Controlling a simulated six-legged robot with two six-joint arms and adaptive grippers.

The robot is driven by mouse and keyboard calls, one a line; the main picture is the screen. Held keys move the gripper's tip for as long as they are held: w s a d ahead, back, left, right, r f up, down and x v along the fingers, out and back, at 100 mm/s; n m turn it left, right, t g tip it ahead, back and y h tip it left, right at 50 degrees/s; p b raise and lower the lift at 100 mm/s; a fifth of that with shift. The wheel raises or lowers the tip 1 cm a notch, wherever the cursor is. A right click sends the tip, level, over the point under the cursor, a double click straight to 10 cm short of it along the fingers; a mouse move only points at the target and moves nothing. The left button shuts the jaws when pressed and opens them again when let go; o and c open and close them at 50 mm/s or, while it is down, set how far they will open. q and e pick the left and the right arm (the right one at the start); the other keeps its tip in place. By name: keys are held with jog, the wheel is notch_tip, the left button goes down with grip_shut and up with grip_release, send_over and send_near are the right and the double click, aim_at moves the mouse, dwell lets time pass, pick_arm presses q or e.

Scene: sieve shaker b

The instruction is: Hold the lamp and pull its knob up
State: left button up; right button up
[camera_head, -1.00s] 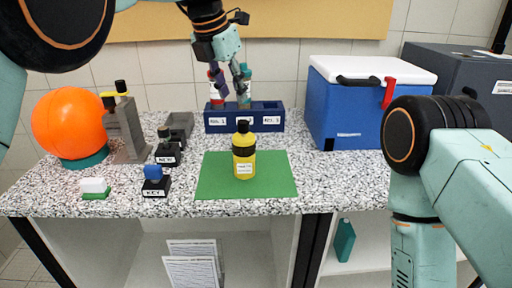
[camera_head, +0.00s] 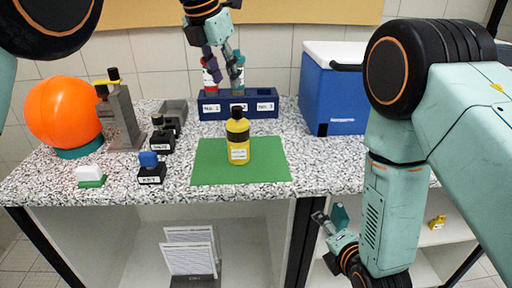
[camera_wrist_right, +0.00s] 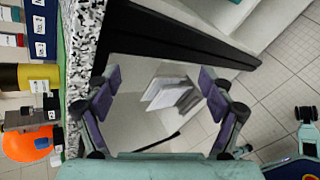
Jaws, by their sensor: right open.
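No thing in view is clearly a lamp. An orange ball (camera_head: 64,111) sits on a round teal base at the left of the counter; it also shows in the right wrist view (camera_wrist_right: 26,146). A grey block (camera_head: 122,119) with black knobs on top stands just right of it. My left gripper (camera_head: 225,78) points down above the blue rack, its fingers apart, far right of the ball. My right gripper (camera_head: 328,236) is below the counter's front edge; in the right wrist view (camera_wrist_right: 158,100) its fingers are wide open with nothing between them.
A yellow bottle (camera_head: 238,140) stands on a green mat (camera_head: 207,173). Small labelled black items and a white-and-green block (camera_head: 90,175) lie left. The blue rack (camera_head: 238,100) and a blue cooler (camera_head: 334,98) stand behind. Papers (camera_head: 190,250) stand on the shelf below.

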jog(key=w+r+n+t, duration=0.1)
jog(key=w+r+n, duration=0.1)
jog(key=r+n, duration=0.1)
jog(key=w+a+r+n+t, duration=0.1)
jog(key=w+r+n+t, duration=0.1)
jog(key=r+n, duration=0.1)
jog(key=w+a+r+n+t+y, duration=0.1)
jog(key=w+r+n, duration=0.2)
jog(key=r, duration=0.1)
jog(key=shift+a+r+n, duration=0.1)
jog(key=shift+a+n, duration=0.15)
jog(key=shift+n, duration=0.15)
jog(key=n+y, duration=0.8)
jog(key=n, duration=0.1)
send_near(244, 138)
jog(key=x, duration=0.4)
jog(key=shift+w+d, duration=0.15)
jog(key=shift+w, duration=0.4)
jog(key=shift+a, duration=0.3)
jog(key=shift+w+a+r, duration=0.1)
jog(key=shift+w+a, duration=0.35)
jog(key=shift+w, duration=0.05)
jog(key=x, duration=0.4)
jog(key=shift+w+a, duration=0.25)
jog(key=shift+w, duration=0.1)
jog(key=shift+x, duration=0.95)
